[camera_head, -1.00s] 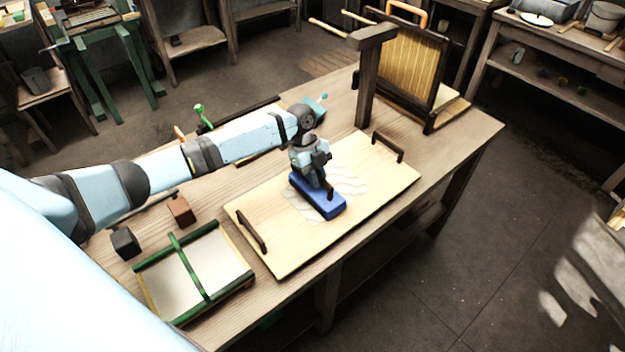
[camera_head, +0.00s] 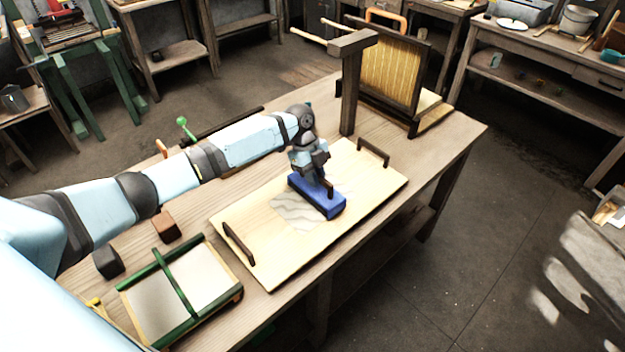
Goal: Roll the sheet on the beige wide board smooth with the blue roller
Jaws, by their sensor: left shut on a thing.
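The beige wide board (camera_head: 270,262) lies on the wooden table, with a dark handle at each end. A pale, wavy-looking sheet (camera_head: 291,213) lies on its middle, partly hidden by the blue roller. The blue roller (camera_head: 318,198), a long block shape, rests over the right part of the sheet. My left gripper (camera_head: 325,187) is above the roller and shut on it; the grip itself is partly hidden by the wrist. My right gripper is out of view.
A wooden post (camera_head: 350,90) stands behind the board, near a dark-framed mould (camera_head: 393,68). A green-edged frame (camera_head: 180,290) lies left of the board, near a brown block (camera_head: 166,227) and a black block (camera_head: 108,261). The table is clear along the right edge.

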